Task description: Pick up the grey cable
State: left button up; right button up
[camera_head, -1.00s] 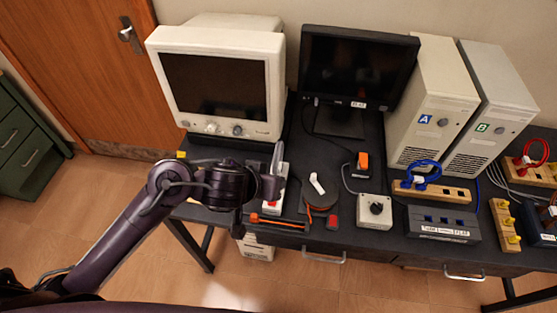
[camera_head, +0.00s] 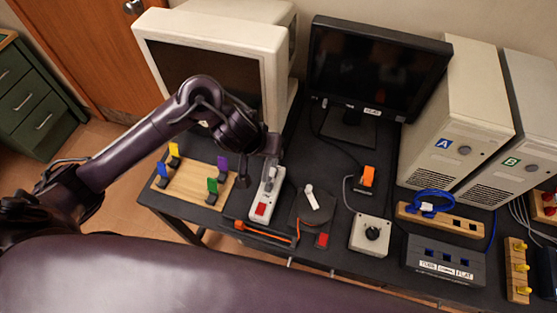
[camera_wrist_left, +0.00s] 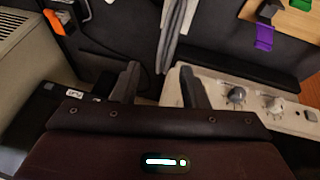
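A grey strand that looks like the grey cable (camera_wrist_left: 168,42) shows in the left wrist view, running from the white power strip (camera_head: 266,194) down towards the space between my fingers. In the head view I cannot make it out, as my left gripper (camera_head: 269,150) covers that spot. The left gripper is by the far end of the power strip, in front of the beige CRT monitor (camera_head: 270,85). In the left wrist view its two fingers (camera_wrist_left: 158,84) are apart, with no clear grip on the strand. My right gripper is out of view.
A wooden board with coloured clips (camera_head: 190,187) lies left of the strip. A black flat monitor (camera_head: 375,70), two beige towers (camera_head: 455,115), a knob box (camera_head: 371,234) and a blue cable (camera_head: 432,199) stand to the right.

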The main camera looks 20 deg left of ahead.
aim_at(271, 170)
pick_arm(q)
jog(key=f, duration=0.1)
jog(key=f+b, duration=0.1)
jog(key=f, duration=0.1)
jog(key=shift+w, duration=0.3)
jog(key=x, duration=0.2)
jog(key=shift+w+d+f+b, duration=0.1)
jog(key=shift+w+f+b, duration=0.1)
jog(key=shift+w+b, duration=0.1)
jog(key=shift+w+d+f, duration=0.1)
jog(key=shift+w+f, duration=0.15)
jog(key=shift+f, duration=0.1)
jog(key=shift+s, duration=0.1)
jog(key=shift+c, duration=1)
jog(key=shift+r, duration=0.1)
grip_shut()
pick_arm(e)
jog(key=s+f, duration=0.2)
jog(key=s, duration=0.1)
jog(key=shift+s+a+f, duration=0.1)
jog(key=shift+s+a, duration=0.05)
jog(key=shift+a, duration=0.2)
